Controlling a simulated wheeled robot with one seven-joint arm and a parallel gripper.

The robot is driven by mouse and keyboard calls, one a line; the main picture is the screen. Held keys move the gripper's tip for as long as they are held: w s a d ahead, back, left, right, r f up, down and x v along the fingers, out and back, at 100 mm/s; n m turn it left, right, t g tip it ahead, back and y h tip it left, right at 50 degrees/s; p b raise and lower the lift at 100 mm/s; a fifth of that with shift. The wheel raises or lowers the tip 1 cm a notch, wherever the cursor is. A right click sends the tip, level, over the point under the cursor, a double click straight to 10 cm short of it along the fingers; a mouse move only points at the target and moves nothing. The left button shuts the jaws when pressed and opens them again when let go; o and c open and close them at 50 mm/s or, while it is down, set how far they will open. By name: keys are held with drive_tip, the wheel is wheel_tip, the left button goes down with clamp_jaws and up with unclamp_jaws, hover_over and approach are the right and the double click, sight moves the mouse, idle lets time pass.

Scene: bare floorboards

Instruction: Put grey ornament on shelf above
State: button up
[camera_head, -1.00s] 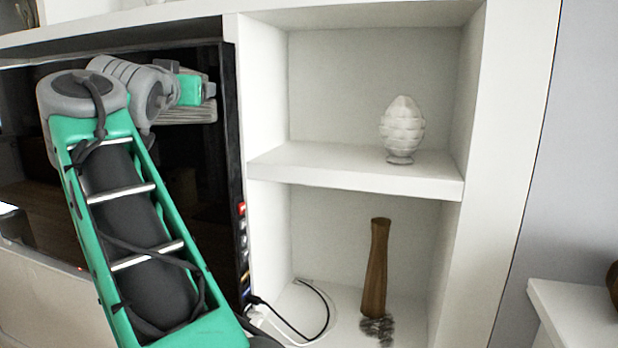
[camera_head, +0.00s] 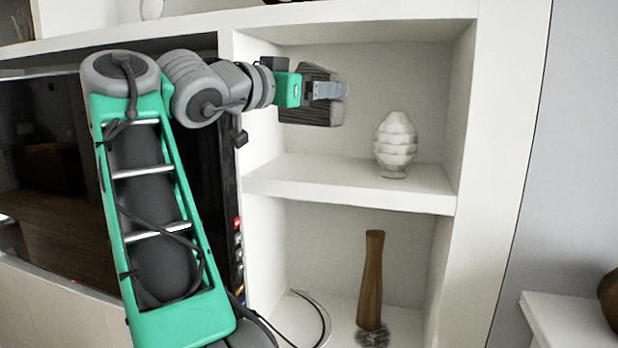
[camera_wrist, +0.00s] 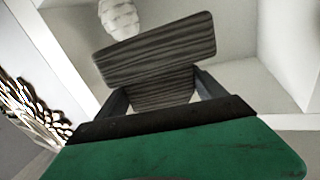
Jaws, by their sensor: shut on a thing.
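The grey ornament (camera_head: 318,110) is a dark grey, streaked block. My gripper (camera_head: 328,90) is shut on it and holds it inside the upper shelf compartment, toward its left side, above the shelf board (camera_head: 350,187) and apart from it. The wrist view shows the streaked ornament (camera_wrist: 155,52) between the two fingers (camera_wrist: 160,85). Its far side is hidden.
A white ribbed egg-shaped ornament (camera_head: 396,143) stands on the right of the same shelf. A brown wooden vase (camera_head: 370,280) and black cables (camera_head: 312,302) are in the compartment below. A dark screen (camera_head: 50,190) stands left. The shelf's middle is clear.

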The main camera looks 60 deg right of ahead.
drive_tip(key=shift+d+f+g, duration=0.15)
drive_tip(key=shift+f+g, duration=0.15)
drive_tip(key=w+d+f, duration=0.2)
drive_tip(key=d+f, duration=0.2)
drive_tip(key=w+d+f, duration=0.2)
drive_tip(key=d+f, duration=0.2)
drive_tip(key=w+d+f+p, duration=0.1)
drive_tip(key=w+d+f, duration=0.1)
drive_tip(key=d+f, duration=0.2)
drive_tip(key=shift+w, duration=0.1)
drive_tip(key=shift+a+f, duration=0.15)
drive_tip(key=shift+f, duration=0.4)
drive_tip(key=o, duration=1.4)
drive_tip(key=shift+r, duration=0.15)
